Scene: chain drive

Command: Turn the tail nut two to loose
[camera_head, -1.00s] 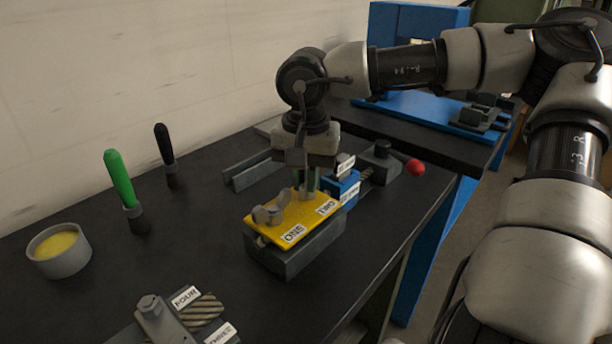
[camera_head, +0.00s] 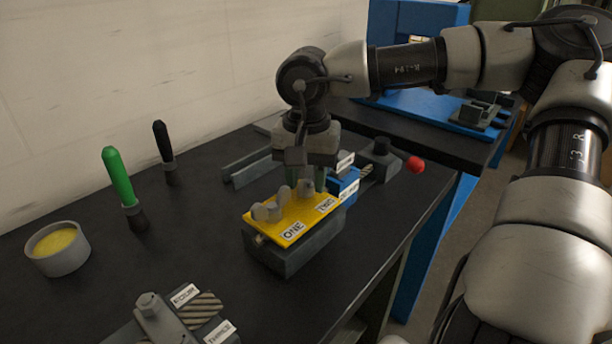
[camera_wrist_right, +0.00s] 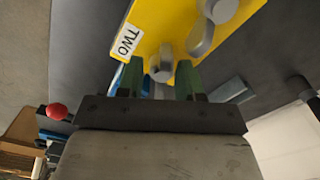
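A yellow plate (camera_head: 289,227) with labels ONE and TWO sits on a dark block. The tail nut two (camera_head: 305,187) is a grey winged nut by the TWO label; it also shows in the right wrist view (camera_wrist_right: 161,70). A second grey winged nut (camera_head: 266,211) stands by the ONE label. My right gripper (camera_head: 305,184) points down over nut two. In the wrist view its green fingers (camera_wrist_right: 160,80) are spread, one on each side of nut two, with a gap visible on the left side. My left gripper is not in view.
A blue labelled block (camera_head: 344,187) stands right behind the plate, near a red knob (camera_head: 415,164). A green-handled tool (camera_head: 119,175), a black-handled tool (camera_head: 164,145) and a round pot (camera_head: 58,250) stand at left. Another labelled fixture (camera_head: 163,322) is in front. The table between is clear.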

